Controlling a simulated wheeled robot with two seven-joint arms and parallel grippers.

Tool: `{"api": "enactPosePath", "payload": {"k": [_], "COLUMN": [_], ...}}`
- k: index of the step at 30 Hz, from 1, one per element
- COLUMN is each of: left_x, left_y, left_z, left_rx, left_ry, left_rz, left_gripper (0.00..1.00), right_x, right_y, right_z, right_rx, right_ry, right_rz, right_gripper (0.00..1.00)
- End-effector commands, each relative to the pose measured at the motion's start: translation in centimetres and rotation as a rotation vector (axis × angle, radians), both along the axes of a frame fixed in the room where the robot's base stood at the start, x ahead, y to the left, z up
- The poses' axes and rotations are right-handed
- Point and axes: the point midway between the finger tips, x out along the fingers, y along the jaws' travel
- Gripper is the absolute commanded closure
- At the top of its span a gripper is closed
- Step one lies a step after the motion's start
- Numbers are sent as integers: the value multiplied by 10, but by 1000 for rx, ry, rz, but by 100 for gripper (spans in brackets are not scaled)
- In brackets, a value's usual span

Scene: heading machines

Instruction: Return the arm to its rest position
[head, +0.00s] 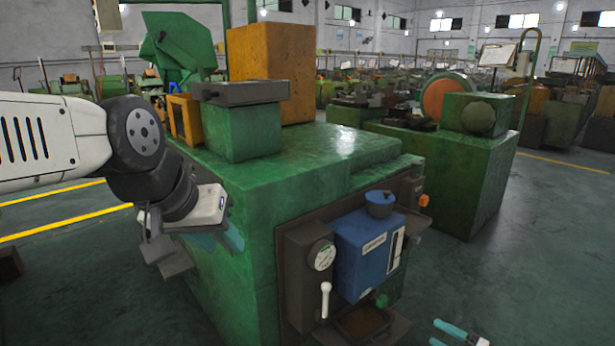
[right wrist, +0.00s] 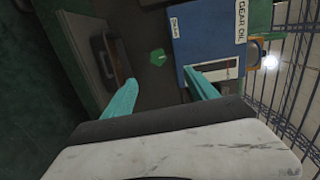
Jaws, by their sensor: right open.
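My left gripper (head: 225,236) hangs at the machine's left side in the head view. Its teal fingers are partly hidden, so its opening is unclear.
The machine front carries a round gauge (head: 322,255), a white-handled lever (head: 325,299), a green knob (head: 381,299) and a tray (head: 362,324). A second green machine (head: 455,175) stands behind right. The floor (head: 545,260) at right is clear.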

Motion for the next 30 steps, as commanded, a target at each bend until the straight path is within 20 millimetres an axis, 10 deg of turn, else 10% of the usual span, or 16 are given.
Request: {"api": "enactPosePath", "payload": {"k": [14,30], "left_x": [0,0], "left_y": [0,0], "left_z": [0,0], "left_rx": [0,0], "left_ry": [-1,-1], "left_rz": [-1,-1], "left_gripper": [64,64], "right_x": [27,28], "right_y": [33,142], "right_z": [72,267], "right_rx": [-141,-667], "right_ry": [105,357], "right_rz": [249,643], "right_gripper": [33,33]}}
